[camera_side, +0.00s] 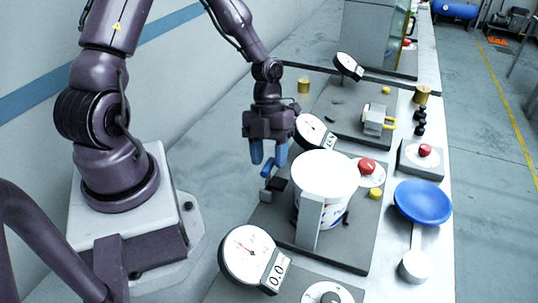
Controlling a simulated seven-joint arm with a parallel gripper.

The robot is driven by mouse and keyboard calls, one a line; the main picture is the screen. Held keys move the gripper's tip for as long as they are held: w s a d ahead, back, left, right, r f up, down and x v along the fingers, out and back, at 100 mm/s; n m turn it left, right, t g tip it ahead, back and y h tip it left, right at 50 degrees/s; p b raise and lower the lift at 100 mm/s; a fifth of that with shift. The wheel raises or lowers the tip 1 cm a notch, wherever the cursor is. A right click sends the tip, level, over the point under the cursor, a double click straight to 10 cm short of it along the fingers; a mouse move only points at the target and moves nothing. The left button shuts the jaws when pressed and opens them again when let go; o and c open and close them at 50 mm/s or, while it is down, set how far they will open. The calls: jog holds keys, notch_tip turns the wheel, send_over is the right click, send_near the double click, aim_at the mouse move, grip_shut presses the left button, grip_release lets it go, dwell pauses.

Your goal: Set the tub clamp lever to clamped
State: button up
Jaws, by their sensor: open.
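The white tub (325,173) stands upright on a dark grey plate in the middle of the bench, behind a light grey upright bracket (309,222). A small dark block with a blue end (268,177) sits left of the tub; it may be the clamp lever, but its setting cannot be told. My gripper (268,156) points down just above and left of the tub. Its blue fingers are apart and empty, close above the blue-ended part. I cannot tell whether they touch it.
A dial gauge (247,254) reading 0.0 stands in front, and another dial (310,130) is behind the tub. A red button (366,167) and a blue dish (422,201) are to the right. A white cylinder (415,266) is at the front right.

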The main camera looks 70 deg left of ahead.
jog(key=shift+f, duration=0.15)
grip_shut()
jog(key=shift+w+d+g+y, duration=0.7)
jog(key=shift+g+y, duration=0.1)
jog(key=shift+y, duration=0.1)
grip_release()
jog(key=v, duration=1.3)
jog(key=shift+f, duration=0.1)
